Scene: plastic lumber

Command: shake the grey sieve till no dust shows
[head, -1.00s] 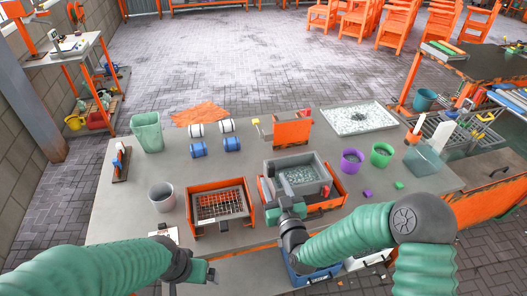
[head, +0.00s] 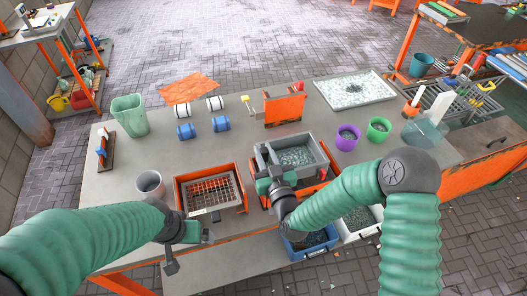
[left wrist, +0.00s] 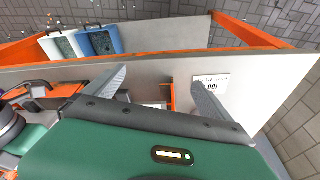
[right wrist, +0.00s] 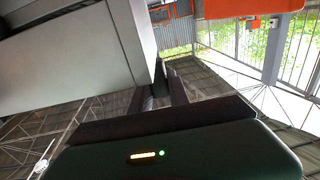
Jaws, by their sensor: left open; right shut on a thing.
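The grey sieve (head: 293,156) is a square-walled box with grey-green flakes inside. It sits over its orange stand (head: 325,187) and looks slightly raised and shifted off it. My right gripper (head: 266,184) is shut on the sieve's near left side. In the right wrist view the fingers (right wrist: 167,90) meet at the edge of the grey box (right wrist: 80,55). Whether fine dust is among the flakes cannot be told. My left gripper (head: 190,236) is open and empty by the table's front edge; its spread fingers (left wrist: 158,92) show in the left wrist view.
An orange-framed mesh screen (head: 210,192) stands left of the sieve, with a grey cup (head: 150,184) beyond it. Purple (head: 347,137) and green (head: 378,130) buckets stand to the right. Blue (head: 310,242) and white (head: 358,222) bins are below the front edge.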

